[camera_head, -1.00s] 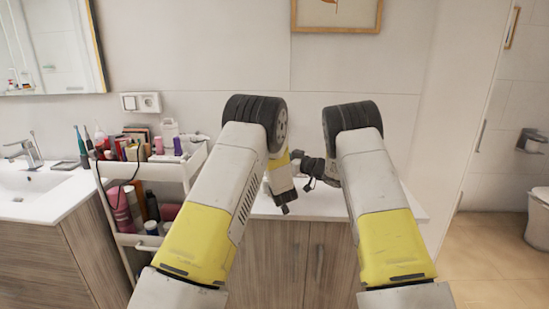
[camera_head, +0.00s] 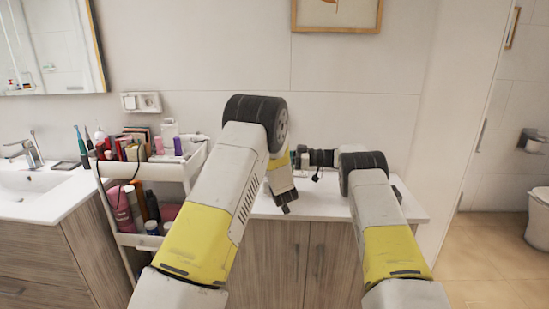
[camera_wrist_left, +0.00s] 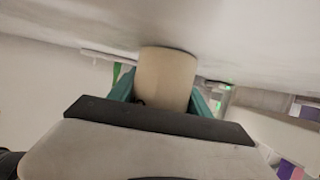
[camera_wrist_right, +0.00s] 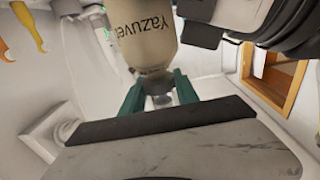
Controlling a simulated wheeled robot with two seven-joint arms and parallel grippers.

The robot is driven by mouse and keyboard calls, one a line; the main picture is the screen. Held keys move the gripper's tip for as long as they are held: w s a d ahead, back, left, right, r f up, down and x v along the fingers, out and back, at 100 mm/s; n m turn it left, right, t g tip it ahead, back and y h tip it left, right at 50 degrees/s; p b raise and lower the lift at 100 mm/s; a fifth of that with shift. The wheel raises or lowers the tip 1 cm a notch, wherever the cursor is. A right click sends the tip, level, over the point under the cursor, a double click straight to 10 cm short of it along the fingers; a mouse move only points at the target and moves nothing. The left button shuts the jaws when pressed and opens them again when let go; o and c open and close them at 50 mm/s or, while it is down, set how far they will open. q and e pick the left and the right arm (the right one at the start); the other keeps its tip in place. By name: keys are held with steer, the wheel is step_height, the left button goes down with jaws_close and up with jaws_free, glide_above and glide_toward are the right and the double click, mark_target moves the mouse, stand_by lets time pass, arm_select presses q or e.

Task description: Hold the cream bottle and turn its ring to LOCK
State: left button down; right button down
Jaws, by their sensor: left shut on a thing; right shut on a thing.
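The cream bottle (camera_wrist_right: 148,45) is a beige cylinder with dark lettering in the right wrist view. It shows as a plain beige cylinder (camera_wrist_left: 165,78) in the left wrist view, where my left gripper (camera_wrist_left: 163,88) has its teal fingers shut on either side of it. My right gripper (camera_wrist_right: 160,90) is shut around the dark, narrow neck end of the bottle, where the ring (camera_wrist_right: 158,88) sits. The ring's LOCK mark cannot be read. In the head view the bottle is hidden behind my left arm.
A white countertop (camera_head: 325,205) over wooden cabinet doors lies beneath my grippers. A white cart (camera_head: 150,170) full of cosmetics stands at the left, beside the sink (camera_head: 30,190). A wall socket (camera_head: 141,102) is behind the cart.

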stand_by(0.4)
steer(key=c, duration=0.9)
jaws_free()
steer(key=shift+d, duration=0.15)
steer(key=d, duration=1.1)
steer(key=shift+s+d, duration=0.2)
steer(key=shift+d, duration=0.2)
